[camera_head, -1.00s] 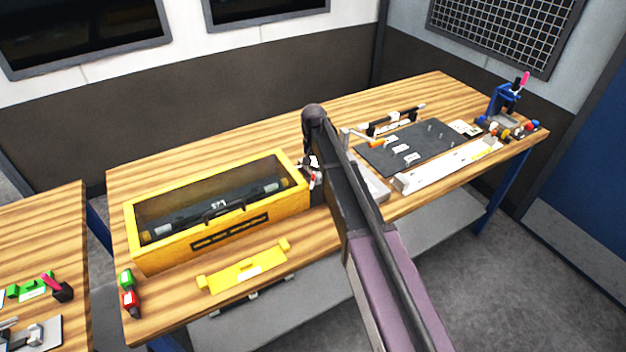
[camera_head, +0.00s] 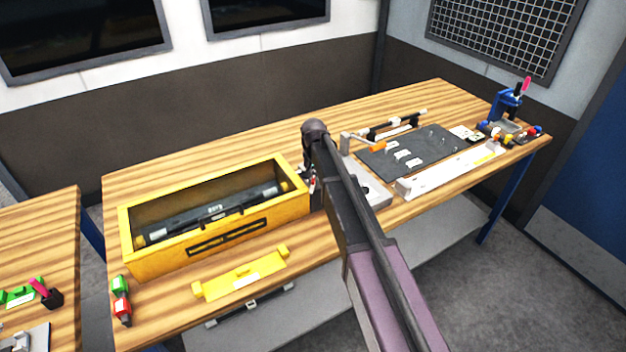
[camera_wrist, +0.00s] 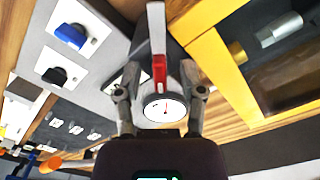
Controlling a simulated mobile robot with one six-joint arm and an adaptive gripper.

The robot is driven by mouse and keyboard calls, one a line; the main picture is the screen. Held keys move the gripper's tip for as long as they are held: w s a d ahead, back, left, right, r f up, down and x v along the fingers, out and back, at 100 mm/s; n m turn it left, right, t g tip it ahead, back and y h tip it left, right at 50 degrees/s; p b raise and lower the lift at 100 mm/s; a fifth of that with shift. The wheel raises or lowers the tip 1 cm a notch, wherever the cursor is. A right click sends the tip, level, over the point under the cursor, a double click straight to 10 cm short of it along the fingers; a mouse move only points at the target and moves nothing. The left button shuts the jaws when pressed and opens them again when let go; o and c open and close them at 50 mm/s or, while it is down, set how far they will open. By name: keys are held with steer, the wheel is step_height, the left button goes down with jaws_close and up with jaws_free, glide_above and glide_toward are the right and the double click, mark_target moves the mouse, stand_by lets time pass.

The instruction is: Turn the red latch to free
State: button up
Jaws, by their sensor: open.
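The red latch (camera_wrist: 158,69) shows in the wrist view as a small red piece with a pale grey bar beyond it. It stands just above a round white dial with a red needle (camera_wrist: 165,107). My gripper (camera_wrist: 160,66) is open, with one finger on each side of the red latch. I cannot tell whether either finger touches it. In the head view my gripper (camera_head: 313,185) is low beside the right end of the yellow box, mostly behind my arm.
The yellow box (camera_head: 150,262) holds a dark bar and stands close on the gripper's left. A grey panel with blue and black knobs (camera_wrist: 85,22) lies beside the latch. A dark plate (camera_head: 425,152) and white rail (camera_head: 450,172) lie right. A yellow bracket (camera_head: 240,276) lies in front.

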jaws_close()
steer(key=shift+n, duration=0.5)
steer(key=n, duration=0.2)
steer(key=shift+n, duration=0.3)
steer(key=n, duration=0.4)
stand_by(0.4)
jaws_free()
